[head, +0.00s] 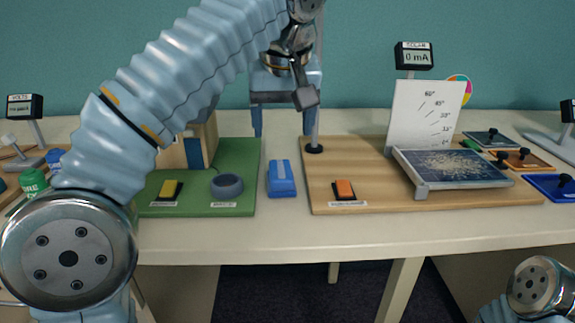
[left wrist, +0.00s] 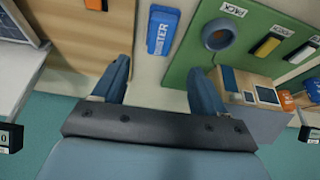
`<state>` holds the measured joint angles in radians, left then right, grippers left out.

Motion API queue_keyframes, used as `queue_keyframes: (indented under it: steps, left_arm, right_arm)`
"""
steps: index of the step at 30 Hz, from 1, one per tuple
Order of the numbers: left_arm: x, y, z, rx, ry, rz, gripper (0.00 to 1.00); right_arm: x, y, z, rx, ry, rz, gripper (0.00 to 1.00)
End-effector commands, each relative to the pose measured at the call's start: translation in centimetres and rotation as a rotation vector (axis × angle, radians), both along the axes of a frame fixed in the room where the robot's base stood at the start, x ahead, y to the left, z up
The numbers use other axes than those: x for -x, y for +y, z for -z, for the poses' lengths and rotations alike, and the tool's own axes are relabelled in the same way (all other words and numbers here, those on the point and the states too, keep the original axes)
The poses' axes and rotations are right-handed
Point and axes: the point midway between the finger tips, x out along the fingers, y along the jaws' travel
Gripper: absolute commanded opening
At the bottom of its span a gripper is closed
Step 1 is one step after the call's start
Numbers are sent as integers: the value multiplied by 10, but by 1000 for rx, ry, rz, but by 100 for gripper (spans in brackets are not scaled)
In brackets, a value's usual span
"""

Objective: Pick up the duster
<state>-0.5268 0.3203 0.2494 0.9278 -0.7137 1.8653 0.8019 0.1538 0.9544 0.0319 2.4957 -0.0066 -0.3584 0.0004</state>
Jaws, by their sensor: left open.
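I cannot pick out a duster with certainty in either view. A small green item (head: 471,145) lies behind the speckled, tilted panel (head: 455,167); it is too small to identify. My left gripper (head: 284,125) is open and empty, above the back of the table. In the left wrist view its two blue fingers (left wrist: 160,75) are spread wide with nothing between them. A blue block (head: 281,180) lies in front of the gripper on the bare tabletop strip; it also shows in the left wrist view (left wrist: 161,30) with a partly readable label. My right gripper is out of view.
A green board (head: 240,190) with a grey ring (head: 227,186) is at left. A wooden board (head: 345,175) holds a thin pole (head: 315,120), an orange switch (head: 344,188) and a white angle card (head: 425,115). Knobbed plates (head: 517,160) lie at right. The tabletop's front strip is clear.

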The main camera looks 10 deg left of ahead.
Motion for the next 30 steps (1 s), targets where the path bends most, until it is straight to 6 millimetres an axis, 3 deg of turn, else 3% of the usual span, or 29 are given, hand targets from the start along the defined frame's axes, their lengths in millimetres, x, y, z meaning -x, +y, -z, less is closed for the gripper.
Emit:
queue_keyframes:
  steps: [10,17,24,30]
  left_arm:
    - [-23,9,62,-1,2,-1,72]
    - [-32,11,81,0,1,-1,72]
    - [-46,18,115,0,3,-2,72]
    - [-50,19,125,0,1,0,72]
  right_arm:
    - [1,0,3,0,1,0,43]
    - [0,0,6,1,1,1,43]
    - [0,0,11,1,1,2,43]
    - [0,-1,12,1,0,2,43]
